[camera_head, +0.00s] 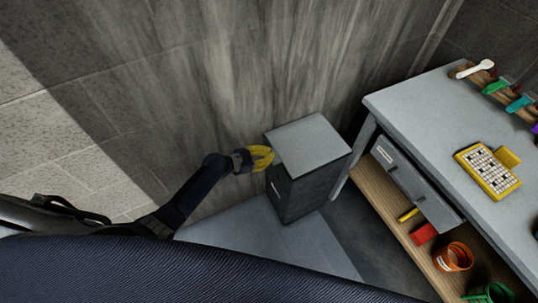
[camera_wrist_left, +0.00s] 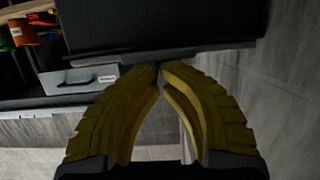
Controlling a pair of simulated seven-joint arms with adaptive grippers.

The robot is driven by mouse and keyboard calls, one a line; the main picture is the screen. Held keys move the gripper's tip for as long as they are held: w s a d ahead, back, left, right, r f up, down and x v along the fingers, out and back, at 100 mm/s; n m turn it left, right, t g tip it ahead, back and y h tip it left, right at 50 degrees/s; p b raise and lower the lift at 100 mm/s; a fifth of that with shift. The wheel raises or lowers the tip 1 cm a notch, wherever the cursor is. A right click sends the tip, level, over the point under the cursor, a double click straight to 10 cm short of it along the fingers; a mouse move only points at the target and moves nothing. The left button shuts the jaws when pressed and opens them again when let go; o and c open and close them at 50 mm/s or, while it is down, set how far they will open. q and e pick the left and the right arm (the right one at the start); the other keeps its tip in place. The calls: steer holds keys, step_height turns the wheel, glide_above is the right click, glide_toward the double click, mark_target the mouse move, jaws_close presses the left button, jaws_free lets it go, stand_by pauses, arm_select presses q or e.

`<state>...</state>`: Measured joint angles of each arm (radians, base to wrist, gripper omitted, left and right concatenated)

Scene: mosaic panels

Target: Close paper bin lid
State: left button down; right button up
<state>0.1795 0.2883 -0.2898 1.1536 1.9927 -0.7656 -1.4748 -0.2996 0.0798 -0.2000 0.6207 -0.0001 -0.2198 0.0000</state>
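The paper bin (camera_head: 300,190) is a dark upright box beside the wall, with a flat grey lid (camera_head: 308,143) on top. The lid looks level or nearly so; I cannot tell whether a thin gap is left under it. My left gripper (camera_head: 268,157), with yellow fingers, is at the lid's left edge. In the left wrist view the fingertips (camera_wrist_left: 159,66) come together right by the lid's thin edge (camera_wrist_left: 110,58), with the dark bin body (camera_wrist_left: 160,25) beyond. I see nothing held between them. My right gripper is not in view.
A grey table (camera_head: 430,120) stands right of the bin, with a yellow mosaic panel (camera_head: 488,170) and tools on it. Below are a drawer (camera_head: 415,185) and a wooden shelf (camera_head: 385,205) with an orange pot (camera_head: 453,257). The stone wall (camera_head: 230,70) is close behind the bin.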

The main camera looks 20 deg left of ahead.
arm_select(q)
steer(key=shift+s+f, duration=0.45)
steer(key=shift+f, duration=0.1)
step_height(320, 180, up, 5)
steer(key=s+a+f, duration=0.3)
steer(key=s+a, duration=0.3)
steer(key=a, duration=0.1)
steer(key=s+a+f+n+g+y, duration=0.1)
steer(key=a+f+n+y, duration=0.25)
steer(key=f, duration=0.35)
steer(key=s+a+f+n+y, duration=0.2)
steer(key=a+f+n, duration=0.15)
steer(key=f, duration=0.35)
steer(key=s+a+f+n+g+y, duration=0.1)
steer(key=s+a+f+g+y, duration=0.25)
steer(key=s+f, duration=0.8)
steer(key=s+d+f+g, duration=0.1)
steer(key=s+f, duration=0.3)
steer(key=s, duration=0.7)
steer(key=s+d+f+m+g+y, duration=0.1)
steer(key=s+d+f, duration=0.3)
steer(key=s, duration=0.8)
steer(key=s+d+f+m+g, duration=0.1)
steer(key=s+d+f, duration=0.2)
steer(key=s, duration=0.9)
step_height(320, 180, down, 2)
steer(key=shift+s+f+g+y, duration=0.2)
steer(key=shift+g+y, duration=0.15)
steer(key=shift+y, duration=0.05)
